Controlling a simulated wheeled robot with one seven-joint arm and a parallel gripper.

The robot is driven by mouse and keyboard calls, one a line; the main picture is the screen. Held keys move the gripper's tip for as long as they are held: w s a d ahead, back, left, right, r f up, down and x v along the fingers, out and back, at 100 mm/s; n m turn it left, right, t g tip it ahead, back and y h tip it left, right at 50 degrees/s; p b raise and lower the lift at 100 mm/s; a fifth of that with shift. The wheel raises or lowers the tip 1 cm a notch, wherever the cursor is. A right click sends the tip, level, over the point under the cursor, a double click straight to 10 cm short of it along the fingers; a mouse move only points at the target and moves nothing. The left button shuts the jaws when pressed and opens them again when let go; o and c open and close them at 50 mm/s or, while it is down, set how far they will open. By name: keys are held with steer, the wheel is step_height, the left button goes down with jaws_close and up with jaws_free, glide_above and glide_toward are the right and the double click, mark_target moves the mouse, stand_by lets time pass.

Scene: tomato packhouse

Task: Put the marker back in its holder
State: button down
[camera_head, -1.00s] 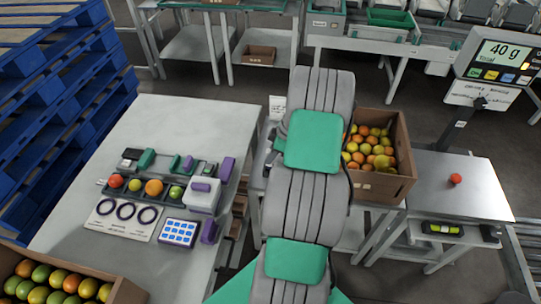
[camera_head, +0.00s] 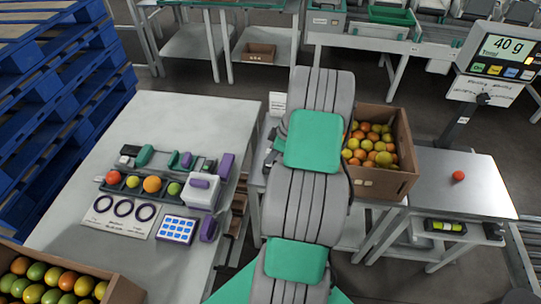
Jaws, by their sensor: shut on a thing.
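I cannot make out the marker or its holder for certain in the head view. Small tools and purple and dark green pieces lie on the left grey table (camera_head: 190,115). Among them are a purple upright block (camera_head: 226,167), a dark green piece (camera_head: 145,155) and a purple piece (camera_head: 208,229) at the table's right edge. My grey and green arm (camera_head: 307,205) rises through the middle of the view. My gripper does not show; what lies behind the arm is hidden.
The left table also bears a fruit tray, a white device (camera_head: 203,193), a ring card (camera_head: 122,232) and a blue-buttoned pad (camera_head: 176,229). A fruit carton (camera_head: 385,183) stands right of my arm. A steel table (camera_head: 440,195) holds a tomato (camera_head: 458,175). Blue pallets (camera_head: 60,90) stand left.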

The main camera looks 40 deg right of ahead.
steer(key=shift+f+b, duration=0.45)
steer(key=shift+f, duration=0.1)
steer(key=c, duration=1.2)
jaws_free()
steer(key=shift+c, duration=0.6)
steer(key=shift+c, duration=1.1)
steer(key=shift+r, duration=0.1)
steer(key=shift+r+p, duration=1.7)
steer(key=shift+r, duration=1.7)
steer(key=shift+w, duration=0.1)
